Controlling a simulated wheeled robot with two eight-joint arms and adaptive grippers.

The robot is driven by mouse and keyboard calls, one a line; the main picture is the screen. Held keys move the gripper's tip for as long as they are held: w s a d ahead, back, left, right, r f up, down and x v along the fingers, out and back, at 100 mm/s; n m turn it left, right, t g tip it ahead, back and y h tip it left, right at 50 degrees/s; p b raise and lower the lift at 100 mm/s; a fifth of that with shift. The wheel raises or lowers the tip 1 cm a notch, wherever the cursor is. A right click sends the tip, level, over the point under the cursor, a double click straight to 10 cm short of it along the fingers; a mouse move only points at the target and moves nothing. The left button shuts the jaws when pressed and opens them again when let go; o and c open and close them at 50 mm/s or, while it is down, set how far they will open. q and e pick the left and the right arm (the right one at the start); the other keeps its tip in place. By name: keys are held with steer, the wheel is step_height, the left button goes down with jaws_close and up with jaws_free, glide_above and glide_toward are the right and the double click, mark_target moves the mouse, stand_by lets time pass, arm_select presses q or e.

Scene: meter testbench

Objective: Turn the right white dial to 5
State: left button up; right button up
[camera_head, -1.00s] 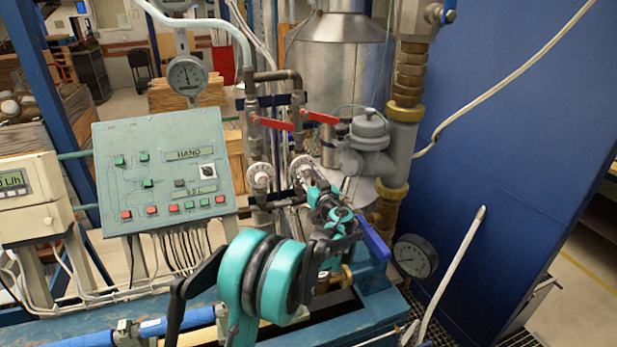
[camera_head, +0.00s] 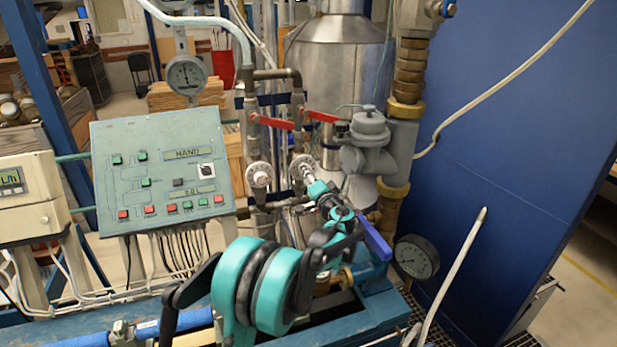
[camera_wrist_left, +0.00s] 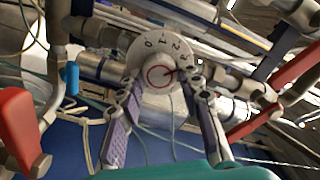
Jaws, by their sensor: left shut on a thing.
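The right white dial (camera_head: 303,166) is on a pipe valve right of the green control panel, below a red lever. In the left wrist view the dial (camera_wrist_left: 148,46) shows a numbered rim, with 0, 1 and 2 readable along its upper edge. Its round white knob (camera_wrist_left: 159,77) bears a red ring. My left gripper (camera_wrist_left: 164,84) is shut on this knob, a purple-padded finger on either side. In the head view my left gripper (camera_head: 310,181) reaches the dial from the front. The rim's lower part is hidden. My right gripper is out of view.
A similar left white dial (camera_head: 260,175) sits close to the left. Red levers (camera_head: 272,122) are above both dials. The green control panel (camera_head: 160,170) stands left, a grey meter body (camera_head: 368,140) right, and a blue wall (camera_head: 510,150) beyond it.

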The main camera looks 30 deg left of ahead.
arm_select(q)
steer(key=m+b, duration=0.1)
steer(key=m, duration=1)
steer(key=shift+f, duration=0.1)
steer(key=shift+m, duration=0.4)
steer(key=o, duration=1.2)
steer(key=shift+c, duration=0.2)
steer(key=v, duration=1.2)
